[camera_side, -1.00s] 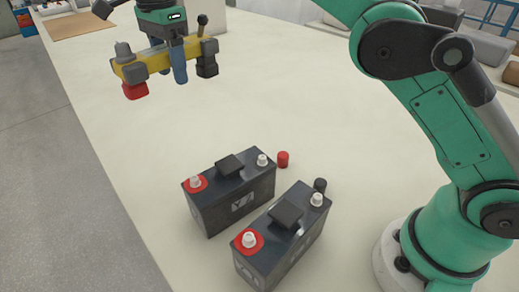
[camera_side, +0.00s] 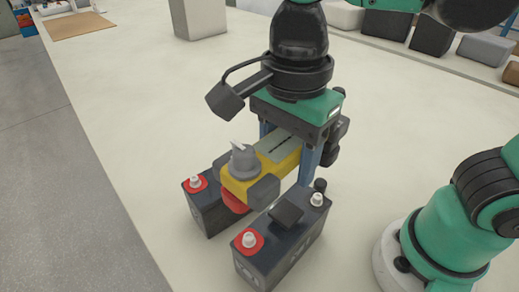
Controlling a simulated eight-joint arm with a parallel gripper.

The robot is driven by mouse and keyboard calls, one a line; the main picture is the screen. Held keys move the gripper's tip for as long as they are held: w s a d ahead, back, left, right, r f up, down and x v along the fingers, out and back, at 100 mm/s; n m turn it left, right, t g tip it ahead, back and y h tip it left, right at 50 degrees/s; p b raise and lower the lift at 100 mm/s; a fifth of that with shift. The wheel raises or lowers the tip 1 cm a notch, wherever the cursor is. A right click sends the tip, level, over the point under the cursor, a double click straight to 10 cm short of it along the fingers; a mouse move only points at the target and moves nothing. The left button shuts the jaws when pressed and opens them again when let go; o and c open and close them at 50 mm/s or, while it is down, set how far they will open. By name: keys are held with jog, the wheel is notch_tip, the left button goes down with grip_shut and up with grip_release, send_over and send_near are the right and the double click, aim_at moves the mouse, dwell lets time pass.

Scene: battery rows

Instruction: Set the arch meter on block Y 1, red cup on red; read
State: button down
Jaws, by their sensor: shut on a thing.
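My gripper (camera_side: 287,158) is shut on the yellow arch meter (camera_side: 240,184), its blue fingers on either side of the bar. The meter has a grey knob on its near end, and its red cup (camera_side: 232,203) hangs below that end. The meter hides this block's far part and label. The right block (camera_side: 285,247) shows a red-ringed terminal (camera_side: 250,241) and a plain pale terminal (camera_side: 317,199).
A pale box (camera_side: 198,18) and a brown board (camera_side: 75,25) are at the back. Grey and dark bins (camera_side: 432,35) line the far right edge. The left part of the bench is clear.

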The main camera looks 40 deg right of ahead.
aim_at(287, 211)
jog(key=shift+s+d+f, duration=0.15)
jog(key=shift+s+f, duration=0.15)
jog(key=shift+s, duration=0.05)
jog(key=shift+f, duration=2.9)
jog(key=shift+f, duration=1.2)
jog(key=shift+c, duration=0.8)
grip_release()
jog(key=shift+r, duration=2.8)
